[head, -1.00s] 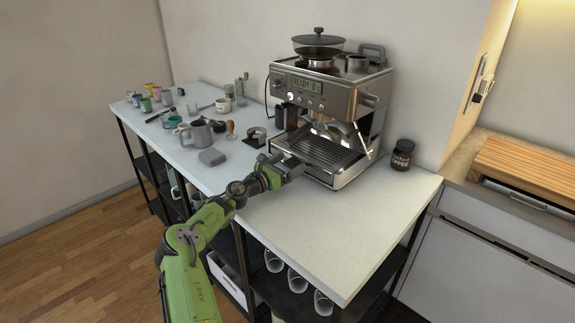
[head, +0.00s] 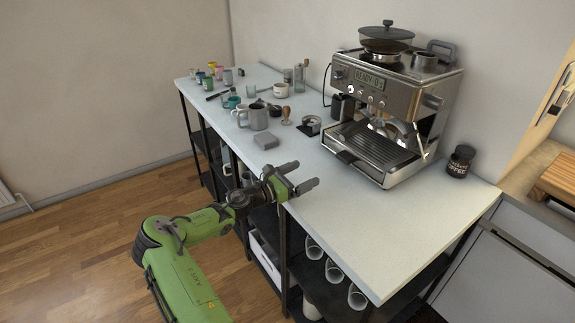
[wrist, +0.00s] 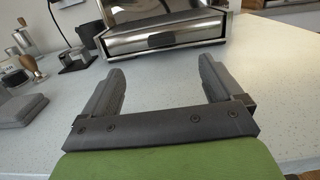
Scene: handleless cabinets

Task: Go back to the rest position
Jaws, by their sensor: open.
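My gripper (head: 303,177) is open and empty at the front edge of the white counter (head: 340,225), in front of the espresso machine and apart from it. In the wrist view its two fingers (wrist: 160,85) stand wide apart with only bare counter between them. The green arm (head: 185,265) reaches in from the lower left in the head view. The steel espresso machine (head: 385,155) stands on the counter with its display lit. Its drip tray front also shows in the wrist view (wrist: 165,42), beyond the fingertips.
The counter's right front is clear.

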